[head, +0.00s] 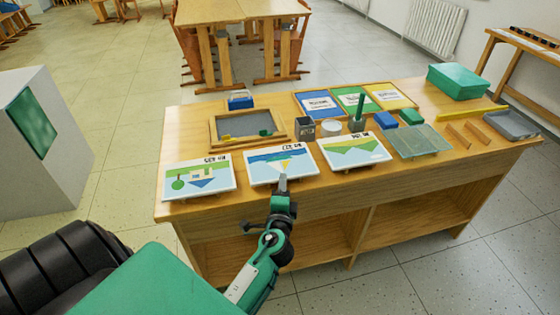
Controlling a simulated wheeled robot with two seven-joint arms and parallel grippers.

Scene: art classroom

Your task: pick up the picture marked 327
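Three small painted pictures lie in a row along the near edge of the wooden table: a left one (215,188), a middle one (262,172) and a right one (340,162). Each has a dark printed mark at its far edge, too small and seemingly upside down to read surely, so I cannot tell which is 327. My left gripper (282,184) is at the near edge of the middle picture, its grey fingertips overlapping that edge in the head view. Whether they touch it or are closed on it cannot be told. My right gripper is not in view.
Coloured panels (352,101) lie behind. Open shelves (325,238) are below. A white block (50,180) stands left.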

